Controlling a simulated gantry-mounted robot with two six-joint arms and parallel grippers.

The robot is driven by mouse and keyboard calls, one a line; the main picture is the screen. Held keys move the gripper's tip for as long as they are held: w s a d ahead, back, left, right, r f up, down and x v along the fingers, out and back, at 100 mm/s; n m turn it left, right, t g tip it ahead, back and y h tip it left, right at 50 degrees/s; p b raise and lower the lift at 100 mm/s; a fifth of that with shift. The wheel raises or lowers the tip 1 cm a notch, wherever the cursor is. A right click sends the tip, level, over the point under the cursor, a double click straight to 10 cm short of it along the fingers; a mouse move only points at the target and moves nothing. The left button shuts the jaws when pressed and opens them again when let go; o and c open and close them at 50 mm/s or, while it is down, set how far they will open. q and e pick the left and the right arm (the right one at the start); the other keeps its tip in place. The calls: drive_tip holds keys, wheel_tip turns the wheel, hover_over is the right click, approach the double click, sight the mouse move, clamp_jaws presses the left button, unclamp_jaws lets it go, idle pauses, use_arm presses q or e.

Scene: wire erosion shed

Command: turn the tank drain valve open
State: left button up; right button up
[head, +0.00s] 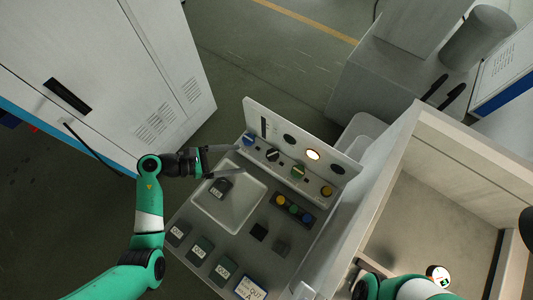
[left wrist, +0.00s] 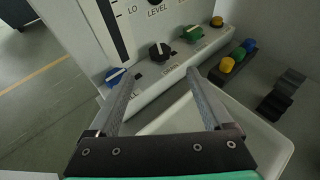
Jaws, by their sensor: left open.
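The drain valve is a black knob with a white pointer line, above the word DRAIN, on the upright grey panel; it shows in the left wrist view (left wrist: 160,52) and in the head view (head: 272,156). My left gripper (head: 239,160) is open and empty, its fingers pointing at the panel. In the left wrist view the fingertips (left wrist: 160,76) are spread on either side of the knob's line, short of it; I see no contact. Only links of my right arm show at the bottom of the head view; its gripper is out of sight.
A blue FILL knob (left wrist: 117,77) is left of the drain knob, close to the left fingertip. Green (left wrist: 191,33) and yellow (left wrist: 217,21) knobs are to its right. A shallow tray (head: 250,207) lies below the panel, with labelled blocks (head: 200,250) in front. An open wooden box (head: 440,215) stands right.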

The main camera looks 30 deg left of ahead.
sight(270, 155)
use_arm(q)
drive_tip(key=b+x, duration=0.1)
drive_tip(key=x, duration=1)
drive_tip(key=shift+w+d+b, duration=0.15)
drive_tip(key=shift+d+b, duration=0.05)
drive_tip(key=shift+b, duration=0.2)
